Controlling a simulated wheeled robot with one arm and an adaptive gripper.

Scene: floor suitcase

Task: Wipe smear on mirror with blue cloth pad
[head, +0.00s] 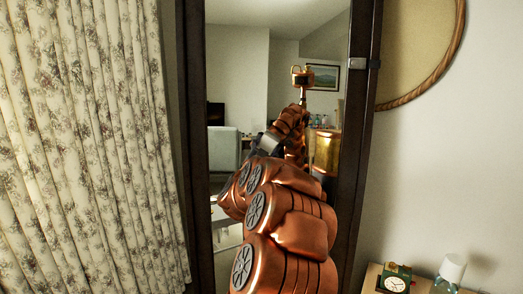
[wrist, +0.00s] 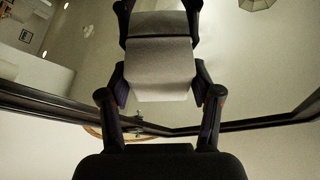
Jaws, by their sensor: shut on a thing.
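The tall mirror (head: 285,50) stands upright in a dark frame and reflects the room and my own robot body. My arm reaches up in front of its middle. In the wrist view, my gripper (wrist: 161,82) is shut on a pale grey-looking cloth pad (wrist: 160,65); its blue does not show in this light. The pad's reflection is right above it in the mirror (wrist: 235,60), so the pad is very close to the glass. I cannot tell whether it touches. I cannot make out the smear in either view; my arm and the pad hide part of the glass.
A floral curtain (head: 85,150) hangs left of the mirror. A round rope-edged piece (head: 420,45) is on the wall to the right. A small clock (head: 395,284) and a white-topped bottle (head: 450,272) stand on a surface at lower right.

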